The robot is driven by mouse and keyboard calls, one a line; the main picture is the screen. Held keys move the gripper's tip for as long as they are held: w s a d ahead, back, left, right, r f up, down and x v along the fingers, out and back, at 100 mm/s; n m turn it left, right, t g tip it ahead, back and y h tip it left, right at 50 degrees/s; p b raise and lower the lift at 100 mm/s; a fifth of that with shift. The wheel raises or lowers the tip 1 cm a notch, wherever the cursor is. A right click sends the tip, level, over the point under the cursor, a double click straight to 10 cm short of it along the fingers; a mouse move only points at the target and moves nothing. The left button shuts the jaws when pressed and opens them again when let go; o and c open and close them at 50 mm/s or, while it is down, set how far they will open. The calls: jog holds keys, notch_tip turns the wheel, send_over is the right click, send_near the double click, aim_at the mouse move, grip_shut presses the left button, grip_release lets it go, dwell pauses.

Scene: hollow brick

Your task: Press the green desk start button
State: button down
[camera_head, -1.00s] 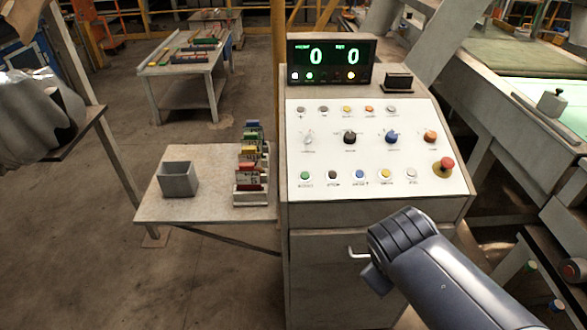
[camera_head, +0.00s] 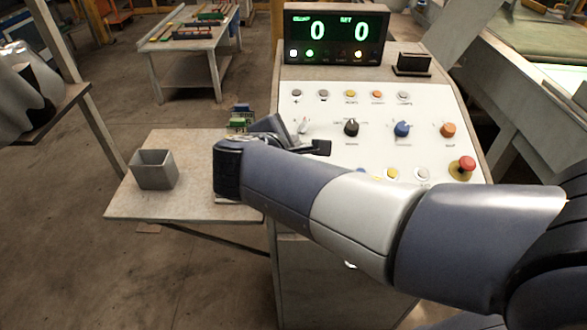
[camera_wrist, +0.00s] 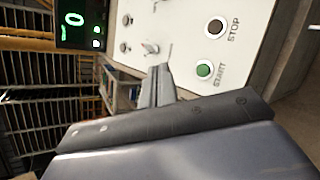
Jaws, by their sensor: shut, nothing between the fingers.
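The green start button (camera_wrist: 204,69) shows in the wrist view on the white sloped panel, with the word START beside it. My gripper's shut fingers (camera_wrist: 158,85) point at the panel, to the left of the button in that view and apart from it in the picture. In the head view my gripper (camera_head: 318,147) is over the left part of the control desk (camera_head: 300,98), empty. My arm hides the green button there. Whether the fingertips touch the panel I cannot tell.
A dark STOP button (camera_wrist: 215,27) sits beside the start button. Knobs, a red mushroom button (camera_head: 467,164) and a display reading 0 and 0 (camera_head: 335,34) are on the desk. A grey bin (camera_head: 154,170) stands on the side shelf (camera_head: 125,206).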

jog(key=shift+f, duration=0.15)
jog(key=f+b, duration=0.2)
jog(key=w+f+b, duration=0.1)
jog(key=f+b, duration=0.1)
jog(key=f, duration=0.1)
jog(key=w+f+b, duration=0.1)
jog(key=f+b, duration=0.2)
jog(key=shift+w+d+f, duration=0.1)
jog(key=shift+w, duration=0.1)
dwell(2.0)
jog(key=shift+w+f+b, duration=0.1)
jog(key=shift+f+b, duration=0.3)
jog(key=shift+w+f+b, duration=0.1)
jog(key=shift+f+b, duration=0.2)
jog(key=shift+f, duration=0.05)
dwell(0.5)
dwell(0.3)
jog(key=shift+s+r+p, duration=0.25)
jog(key=shift+r+p, duration=0.35)
jog(key=shift+r, duration=0.2)
